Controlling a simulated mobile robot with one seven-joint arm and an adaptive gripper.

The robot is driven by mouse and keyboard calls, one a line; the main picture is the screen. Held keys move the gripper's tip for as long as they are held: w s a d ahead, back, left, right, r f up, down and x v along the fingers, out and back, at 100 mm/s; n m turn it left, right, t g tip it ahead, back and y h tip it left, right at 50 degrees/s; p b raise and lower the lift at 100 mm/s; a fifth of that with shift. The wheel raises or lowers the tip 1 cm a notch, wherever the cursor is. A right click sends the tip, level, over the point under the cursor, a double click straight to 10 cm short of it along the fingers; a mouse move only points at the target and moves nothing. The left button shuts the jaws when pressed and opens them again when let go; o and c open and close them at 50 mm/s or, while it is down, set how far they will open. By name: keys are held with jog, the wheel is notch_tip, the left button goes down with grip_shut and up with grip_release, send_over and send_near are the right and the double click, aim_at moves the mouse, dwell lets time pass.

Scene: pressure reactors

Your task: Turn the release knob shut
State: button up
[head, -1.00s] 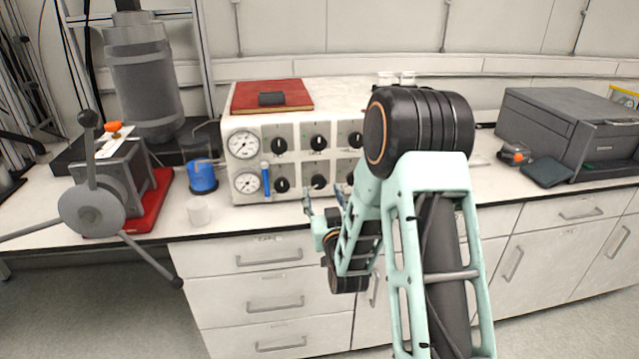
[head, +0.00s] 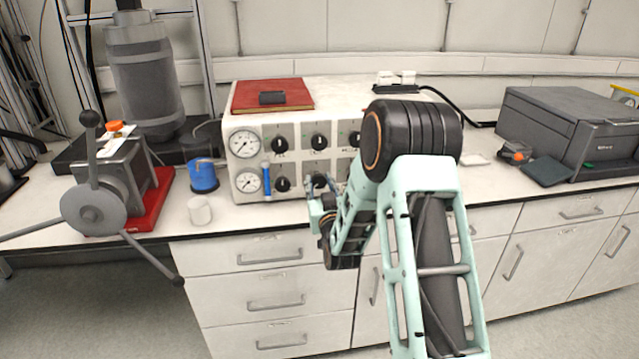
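A white control box (head: 240,171) on the bench has two round gauges and two rows of black knobs on grey plates. In the lower row, one knob (head: 282,184) shows clear, and another knob (head: 319,181) sits right at my gripper. Further right, my arm covers part of the panel. Which knob is the release knob cannot be read. My gripper (head: 318,190) is in front of the lower row, its fingers pointing at the panel around or just before the lower middle knob. The fingers look apart, but contact with the knob cannot be made out.
A red book (head: 272,95) lies on the box. Left are a blue-banded jar (head: 203,176), a white cup (head: 200,210) and a grey valve with long handles (head: 94,206). A grey printer-like machine (head: 565,125) stands right.

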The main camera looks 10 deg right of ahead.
jog(key=c, duration=0.5)
jog(key=shift+o, duration=0.2)
jog(key=shift+f+m+b, duration=0.1)
jog(key=shift+m+b, duration=0.2)
jog(key=shift+b, duration=0.3)
jog(key=m+b, duration=0.2)
jog(key=b, duration=0.2)
jog(key=shift+f+m, duration=0.15)
jog(key=shift+m, duration=0.25)
jog(key=m+b, duration=0.3)
jog(key=b, duration=0.1)
jog(key=shift+m, duration=0.3)
jog(key=m+b, duration=0.4)
jog(key=shift+m+b, duration=0.3)
jog(key=m+b, duration=0.4)
jog(key=m, duration=0.2)
jog(key=shift+c, duration=0.2)
jog(key=m+b, duration=0.1)
jog(key=m, duration=0.3)
jog(key=m+b, duration=0.1)
jog(key=m, duration=0.1)
jog(key=shift+r+b, duration=0.25)
jog(key=shift+b, duration=0.05)
jog(key=shift+o, duration=0.2)
jog(key=shift+m, duration=0.3)
